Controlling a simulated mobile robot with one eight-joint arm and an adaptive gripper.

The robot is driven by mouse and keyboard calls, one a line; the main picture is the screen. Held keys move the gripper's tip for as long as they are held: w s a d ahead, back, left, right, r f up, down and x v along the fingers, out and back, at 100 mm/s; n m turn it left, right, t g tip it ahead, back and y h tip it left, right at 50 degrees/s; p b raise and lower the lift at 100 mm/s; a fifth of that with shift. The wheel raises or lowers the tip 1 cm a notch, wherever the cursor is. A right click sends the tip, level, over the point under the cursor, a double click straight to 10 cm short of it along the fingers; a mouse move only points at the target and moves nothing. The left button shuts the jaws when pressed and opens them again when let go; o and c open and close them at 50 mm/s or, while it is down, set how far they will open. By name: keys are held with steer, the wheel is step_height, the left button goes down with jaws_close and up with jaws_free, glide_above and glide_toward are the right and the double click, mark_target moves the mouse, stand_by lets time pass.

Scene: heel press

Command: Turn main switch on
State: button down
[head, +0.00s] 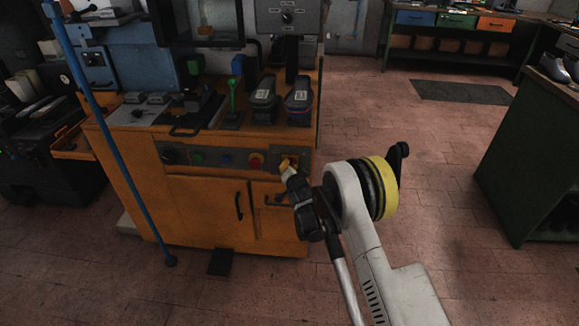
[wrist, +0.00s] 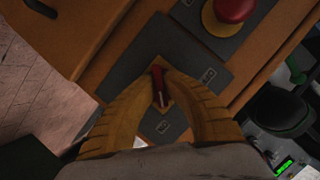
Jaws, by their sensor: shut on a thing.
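The main switch has a red handle (wrist: 157,79) on a yellow plate, set in a dark grey panel (wrist: 206,66) in the wrist view. My gripper (wrist: 160,88) has its two ribbed yellow fingers on either side of the red handle, shut on it. The plate looks like a diamond in this tilted view. In the head view my gripper (head: 287,168) reaches the right end of the control row on the orange cabinet (head: 200,205). There the fingers hide most of the switch.
A red mushroom button (wrist: 233,8) sits beside the switch and also shows in the head view (head: 256,160). A blue button (head: 227,159) and green button (head: 197,159) are further left. A blue pole (head: 110,130) leans in front of the cabinet.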

steer(key=shift+m+y, duration=0.3)
steer(key=shift+m, duration=0.2)
steer(key=c, duration=1.5)
jaws_free()
steer(key=v, duration=1.2)
steer(key=shift+s+f, duration=0.1)
